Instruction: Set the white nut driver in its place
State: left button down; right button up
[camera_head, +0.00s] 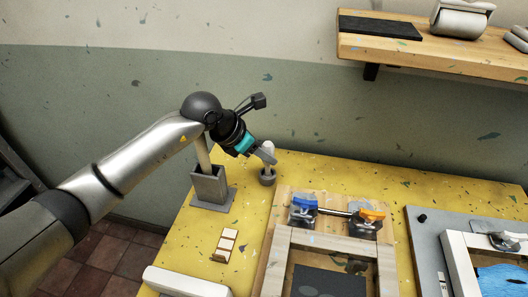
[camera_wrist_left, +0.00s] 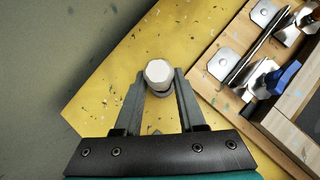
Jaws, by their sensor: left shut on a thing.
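The white nut driver (camera_head: 268,146) stands upright between the fingertips of my left gripper (camera_head: 264,154), at the back left of the yellow table. In the left wrist view, the round white end of the nut driver (camera_wrist_left: 158,71) shows between the two fingertips (camera_wrist_left: 157,84), which are shut on it. A small dark grey round holder (camera_head: 267,178) is on the table directly below the nut driver. The nut driver's lower end is hidden, so I cannot tell how deep it sits in the holder. My right gripper is not in view.
A grey box holder (camera_head: 209,187) with a wooden handle in it stands just left. A wooden board with a frame and hinge clamps, blue (camera_head: 304,204) and orange (camera_head: 373,215), is to the right. Small pale blocks (camera_head: 226,243) lie in front. A shelf (camera_head: 430,55) hangs on the wall.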

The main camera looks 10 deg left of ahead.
pick_arm(q)
jog(key=shift+c, duration=2.1)
grip_release()
jog(key=v, duration=1.5)
jog(key=shift+p, duration=0.35)
jog(key=shift+s, duration=0.25)
